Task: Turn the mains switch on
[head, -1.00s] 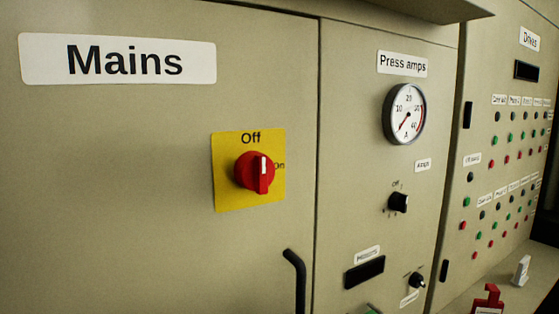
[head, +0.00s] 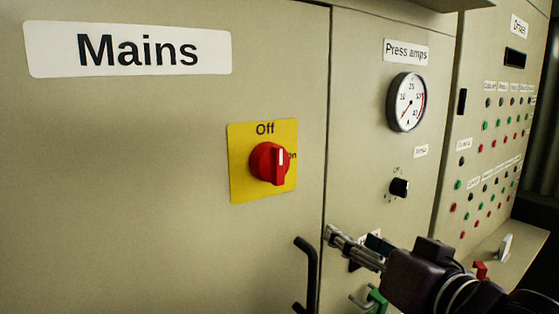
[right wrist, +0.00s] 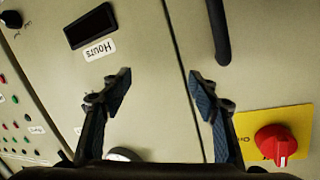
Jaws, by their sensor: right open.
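The mains switch is a red rotary knob (head: 268,162) on a yellow plate (head: 240,185), below the "Mains" label (head: 128,49). Its white mark stands upright, toward "Off"; "On" is at its right, partly covered by the knob. My right gripper (head: 350,247) is below and to the right of the switch, apart from it, in front of the cabinet. In the right wrist view, which is upside down, the gripper (right wrist: 160,84) has its two fingers spread with nothing between them. The red knob (right wrist: 276,146) shows there at the lower right, outside the fingers. My left gripper is not in view.
A black door handle (head: 308,270) projects below the switch, between it and my right gripper. The Press amps panel with a gauge (head: 406,102) and a black knob (head: 399,187) is to the right. A green-handled part (head: 377,300) is low beside my arm.

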